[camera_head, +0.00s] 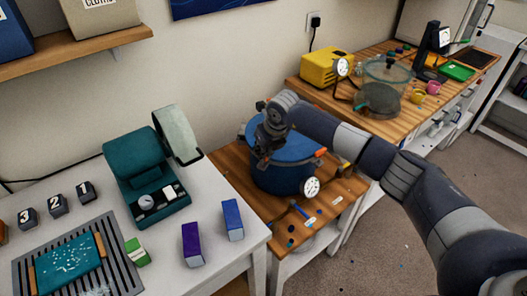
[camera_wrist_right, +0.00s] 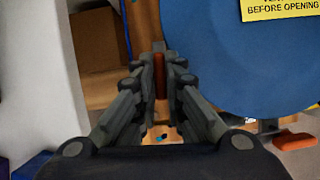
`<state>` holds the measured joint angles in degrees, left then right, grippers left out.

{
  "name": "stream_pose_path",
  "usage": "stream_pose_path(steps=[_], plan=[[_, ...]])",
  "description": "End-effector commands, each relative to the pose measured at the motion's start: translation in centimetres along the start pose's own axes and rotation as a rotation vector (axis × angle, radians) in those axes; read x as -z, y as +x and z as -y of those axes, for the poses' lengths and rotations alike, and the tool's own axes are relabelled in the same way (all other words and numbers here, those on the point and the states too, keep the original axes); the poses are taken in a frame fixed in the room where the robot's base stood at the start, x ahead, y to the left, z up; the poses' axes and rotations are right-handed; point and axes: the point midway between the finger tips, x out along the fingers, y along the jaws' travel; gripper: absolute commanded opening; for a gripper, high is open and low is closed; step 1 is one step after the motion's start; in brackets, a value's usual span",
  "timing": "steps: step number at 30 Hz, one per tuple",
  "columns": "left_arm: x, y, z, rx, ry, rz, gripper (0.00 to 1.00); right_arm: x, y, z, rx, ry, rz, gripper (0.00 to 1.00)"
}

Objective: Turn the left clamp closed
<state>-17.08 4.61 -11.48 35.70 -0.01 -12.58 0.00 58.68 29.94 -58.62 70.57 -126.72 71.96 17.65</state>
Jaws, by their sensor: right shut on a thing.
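The blue pressure pot (camera_head: 285,180) stands on the small wooden table, its lid on. In the right wrist view the blue lid (camera_wrist_right: 215,60) fills the upper right. My right gripper (camera_head: 262,162) is at the pot's left side. Its fingers (camera_wrist_right: 160,68) are shut on the red-orange handle of the left clamp (camera_wrist_right: 160,82). In the head view the gripper hides this clamp, and I cannot tell how far it is turned. Another orange clamp handle (camera_head: 321,152) sticks out at the pot's right side and also shows in the right wrist view (camera_wrist_right: 294,141). My left gripper is not in view.
A dial gauge (camera_head: 310,188) sits at the pot's front right. A yellow compressor (camera_head: 325,68) and a clear chamber (camera_head: 385,78) are on the bench behind.

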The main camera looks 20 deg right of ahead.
Motion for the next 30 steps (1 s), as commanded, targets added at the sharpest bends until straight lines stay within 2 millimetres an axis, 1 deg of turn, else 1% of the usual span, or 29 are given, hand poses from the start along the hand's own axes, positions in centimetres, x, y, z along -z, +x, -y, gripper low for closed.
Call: stream_pose_path(steps=[11,21,30], plan=[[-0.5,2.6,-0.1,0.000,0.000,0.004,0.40,-0.1,0.3,-0.3,0.137,0.327,0.004,0.00],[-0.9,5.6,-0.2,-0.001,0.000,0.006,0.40,-0.2,0.4,-0.5,0.260,0.626,0.004,0.00],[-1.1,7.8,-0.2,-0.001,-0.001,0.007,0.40,-0.3,0.3,-0.6,0.352,0.852,0.002,0.00]])
